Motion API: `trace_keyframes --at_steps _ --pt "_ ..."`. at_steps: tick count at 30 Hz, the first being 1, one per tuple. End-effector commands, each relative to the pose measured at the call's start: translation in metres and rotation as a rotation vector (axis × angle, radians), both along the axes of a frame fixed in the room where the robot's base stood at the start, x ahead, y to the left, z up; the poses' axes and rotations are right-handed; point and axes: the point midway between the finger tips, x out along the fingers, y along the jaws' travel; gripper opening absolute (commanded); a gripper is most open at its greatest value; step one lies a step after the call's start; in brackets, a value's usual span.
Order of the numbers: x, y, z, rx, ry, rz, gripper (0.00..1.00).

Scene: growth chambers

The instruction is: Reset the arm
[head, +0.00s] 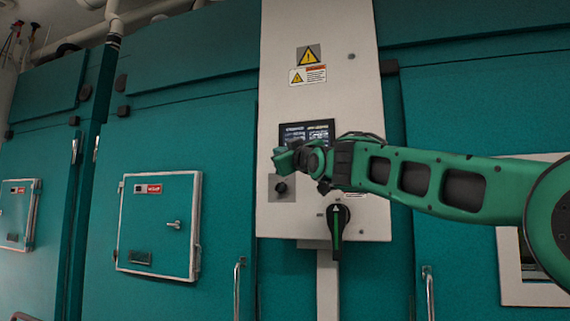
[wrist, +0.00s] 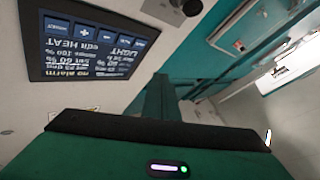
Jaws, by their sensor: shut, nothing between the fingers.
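My green arm reaches in from the right in the head view, in front of the pale control panel (head: 318,100). My gripper (head: 282,160) is at the arm's left end, just below and left of the panel's dark display (head: 305,130). In the wrist view my gripper (wrist: 160,92) shows as a green shape pointing away from the camera, its fingers together with nothing held. The display (wrist: 88,45) is lit with text and buttons at the upper left there, upside down. I cannot tell whether the gripper touches the panel.
A black knob (head: 281,187) sits just below my gripper, and a black rotary handle (head: 337,222) lower right. Teal chamber walls flank the panel, with a small latched door (head: 158,225) at left and vertical handles (head: 237,290). Open room shows at right in the wrist view.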

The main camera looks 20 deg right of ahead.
Motion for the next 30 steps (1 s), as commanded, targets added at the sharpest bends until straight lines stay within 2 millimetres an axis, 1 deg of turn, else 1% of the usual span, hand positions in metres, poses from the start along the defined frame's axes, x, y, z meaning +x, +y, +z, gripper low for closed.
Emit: trace_keyframes --at_steps 10,11,14,17,18,20,21,22,23,24,26,27,29,30 --pt "0.000 0.000 -0.001 0.001 0.003 0.000 0.00" --pt "0.000 -0.001 -0.004 0.002 0.010 -0.001 0.00" --pt "0.002 -0.005 -0.027 0.013 0.062 -0.002 0.00" --pt "0.001 -0.010 -0.073 0.038 0.170 -0.002 0.00" --pt "0.000 -0.013 -0.098 0.052 0.226 -0.005 0.00" --pt "-0.005 -0.018 -0.136 0.075 0.314 -0.009 0.00" --pt "-0.009 -0.021 -0.163 0.090 0.374 -0.015 0.00" --pt "-0.014 -0.023 -0.182 0.102 0.417 -0.018 0.00" --pt "-0.019 -0.025 -0.201 0.113 0.460 -0.021 0.00" --pt "-0.026 -0.027 -0.227 0.128 0.518 -0.028 0.00" --pt "-0.038 -0.031 -0.264 0.152 0.601 -0.041 0.00" --pt "-0.048 -0.033 -0.289 0.165 0.657 -0.049 0.00" --pt "-0.064 -0.037 -0.324 0.188 0.738 -0.064 0.00" --pt "-0.076 -0.039 -0.348 0.203 0.793 -0.075 0.00"
